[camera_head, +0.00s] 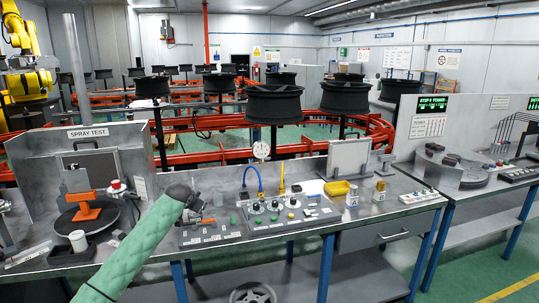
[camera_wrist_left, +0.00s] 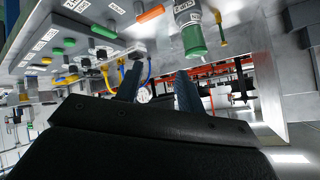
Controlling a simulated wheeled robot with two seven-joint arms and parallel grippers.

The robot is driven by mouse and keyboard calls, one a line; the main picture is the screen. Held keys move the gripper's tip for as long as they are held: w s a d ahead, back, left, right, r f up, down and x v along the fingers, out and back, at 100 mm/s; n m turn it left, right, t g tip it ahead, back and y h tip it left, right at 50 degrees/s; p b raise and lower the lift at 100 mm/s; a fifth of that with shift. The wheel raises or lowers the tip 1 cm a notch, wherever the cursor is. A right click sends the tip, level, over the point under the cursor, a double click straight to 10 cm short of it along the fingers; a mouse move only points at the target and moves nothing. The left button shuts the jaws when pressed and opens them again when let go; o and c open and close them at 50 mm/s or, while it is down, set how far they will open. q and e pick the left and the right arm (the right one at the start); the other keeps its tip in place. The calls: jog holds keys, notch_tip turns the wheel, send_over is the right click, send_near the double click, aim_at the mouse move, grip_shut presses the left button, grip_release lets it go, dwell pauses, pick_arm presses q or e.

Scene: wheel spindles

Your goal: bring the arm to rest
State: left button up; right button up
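My left arm, in a green sleeve, comes in from the lower left in the head view. Its dark wrist and left gripper (camera_head: 198,207) are over the workbench, in front of the control panel's left part. In the left wrist view, the two dark fingers of the left gripper (camera_wrist_left: 158,90) stand apart with nothing held between them. The bench's control panel (camera_wrist_left: 60,50) with coloured knobs shows at the upper left there, tilted. My right gripper is in neither view.
The workbench (camera_head: 385,205) carries a control panel (camera_head: 283,212), a yellow tray (camera_head: 337,189), small cans and a spray test booth (camera_head: 85,150) with an orange stand (camera_head: 88,208). Dark wheels on spindles (camera_head: 274,103) stand behind the bench. A second bench (camera_head: 490,185) is at right.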

pick_arm(q)
jog(key=s+d+f+n+g, duration=0.1)
jog(key=s+d+f, duration=0.1)
jog(key=s+f, duration=0.95)
jog(key=s+d+f+n+g, duration=0.1)
jog(key=s+d+f, duration=0.1)
jog(key=s+f, duration=1)
jog(key=s+d+f+g, duration=0.15)
jog(key=s+f, duration=0.55)
jog(key=f, duration=0.9)
jog(key=s+d+f+g, duration=0.1)
jog(key=s+f, duration=0.6)
jog(key=s, duration=0.7)
jog(key=s+d+f+n+g, duration=0.1)
jog(key=s+d+f+g, duration=0.1)
jog(key=s+f, duration=0.6)
jog(key=s+d+f+g, duration=0.2)
jog(key=s+f, duration=0.6)
jog(key=s, duration=1.3)
jog(key=shift+n, duration=0.4)
